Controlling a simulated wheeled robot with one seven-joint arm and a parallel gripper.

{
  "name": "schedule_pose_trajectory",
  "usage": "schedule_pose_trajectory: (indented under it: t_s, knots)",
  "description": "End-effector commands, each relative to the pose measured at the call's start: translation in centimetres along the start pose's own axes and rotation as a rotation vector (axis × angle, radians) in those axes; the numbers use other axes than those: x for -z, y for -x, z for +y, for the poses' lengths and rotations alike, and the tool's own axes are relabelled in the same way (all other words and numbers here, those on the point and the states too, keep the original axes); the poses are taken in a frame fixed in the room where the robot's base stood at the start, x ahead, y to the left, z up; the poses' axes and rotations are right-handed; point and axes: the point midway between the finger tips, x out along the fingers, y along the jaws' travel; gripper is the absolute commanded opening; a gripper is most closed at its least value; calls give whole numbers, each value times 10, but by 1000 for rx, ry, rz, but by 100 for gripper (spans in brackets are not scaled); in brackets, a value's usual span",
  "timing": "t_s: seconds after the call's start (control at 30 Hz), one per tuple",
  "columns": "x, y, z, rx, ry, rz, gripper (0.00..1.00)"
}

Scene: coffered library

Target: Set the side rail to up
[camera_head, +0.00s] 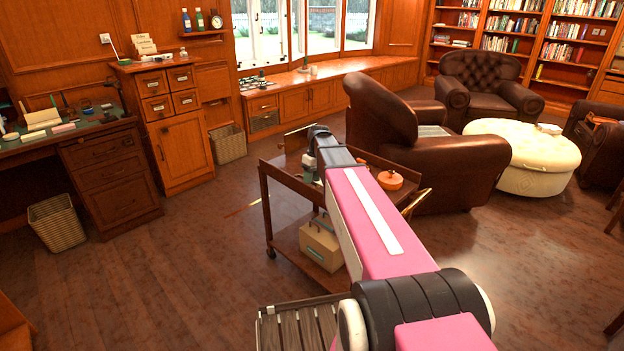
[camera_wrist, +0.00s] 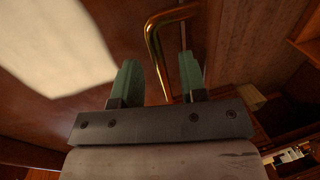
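A dark wood trolley (camera_head: 285,172) with two tiers stands in the middle of the head view. Brass bars show at its right end (camera_head: 417,202) and near its back left corner (camera_head: 297,129). In the wrist view a bent brass bar (camera_wrist: 152,38) runs down between the two green fingers of my gripper (camera_wrist: 159,62). The fingers are apart, with clear gaps beside the bar; I cannot tell its depth relative to the tips. I cannot tell which trolley bar this is. My arm hides the trolley's middle and my gripper in the head view.
An orange round pot (camera_head: 390,180) and small items stand on the trolley's top. A box (camera_head: 321,242) sits on the lower shelf. A leather armchair (camera_head: 440,160) is close behind on the right. Wood floor (camera_head: 160,270) is open on the left.

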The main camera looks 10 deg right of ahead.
Motion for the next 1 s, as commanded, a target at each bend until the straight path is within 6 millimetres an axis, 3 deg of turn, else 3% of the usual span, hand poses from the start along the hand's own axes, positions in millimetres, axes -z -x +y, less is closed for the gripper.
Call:
schedule_pose_trajectory:
  t_s: [0.3,0.33,0.43,0.47,1.0]
  knots:
    - [0,-3,0,0,0,1,39]
    - [0,-3,0,0,0,1,36]
    - [0,-3,0,0,0,1,3]
    - [0,-3,0,0,0,1,0]
    - [0,-1,-5,-71,-1,1,0]
